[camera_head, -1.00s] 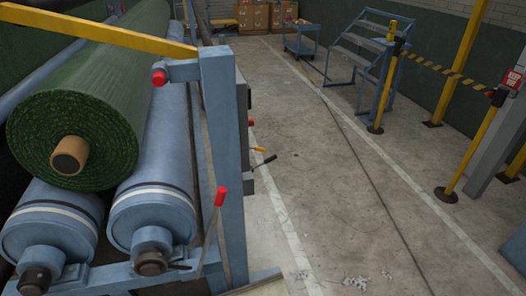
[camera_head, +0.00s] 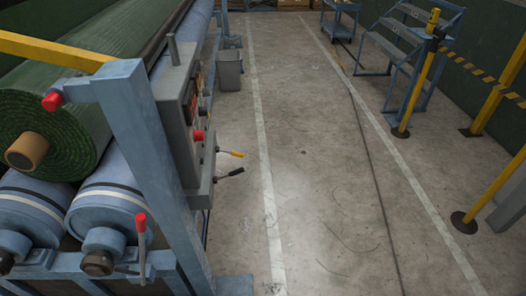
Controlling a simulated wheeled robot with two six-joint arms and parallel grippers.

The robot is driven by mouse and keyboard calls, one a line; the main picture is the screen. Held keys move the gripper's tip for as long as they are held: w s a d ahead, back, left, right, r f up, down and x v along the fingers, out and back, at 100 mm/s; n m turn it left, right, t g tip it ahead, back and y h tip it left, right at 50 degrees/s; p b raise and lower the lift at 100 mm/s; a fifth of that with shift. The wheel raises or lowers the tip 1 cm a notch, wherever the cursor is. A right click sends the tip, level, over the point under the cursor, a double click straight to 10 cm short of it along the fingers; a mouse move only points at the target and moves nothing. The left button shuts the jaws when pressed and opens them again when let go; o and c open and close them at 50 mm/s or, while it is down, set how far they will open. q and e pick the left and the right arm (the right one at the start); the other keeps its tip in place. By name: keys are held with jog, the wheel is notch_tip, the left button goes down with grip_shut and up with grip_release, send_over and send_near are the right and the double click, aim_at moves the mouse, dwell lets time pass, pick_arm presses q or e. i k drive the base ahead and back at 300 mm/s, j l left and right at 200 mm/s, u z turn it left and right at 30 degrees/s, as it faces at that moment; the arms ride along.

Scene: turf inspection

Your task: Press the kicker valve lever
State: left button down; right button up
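A grey control box (camera_head: 182,110) is mounted on the blue post (camera_head: 147,165) of the roller machine. A separate lever with a red grip (camera_head: 140,222) stands upright on the machine's front frame. Which lever is the kicker valve lever cannot be read from any label. Neither of my grippers shows.
A green turf roll (camera_head: 60,125) lies on blue rollers (camera_head: 105,205) at left. A grey bin (camera_head: 230,70) stands beyond the box. Steps (camera_head: 408,45) and yellow barrier posts (camera_head: 416,80) stand at right. The concrete aisle (camera_head: 320,150) between is mostly clear.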

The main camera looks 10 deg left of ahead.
aim_at(232, 153)
jog(key=i+l, duration=1.05)
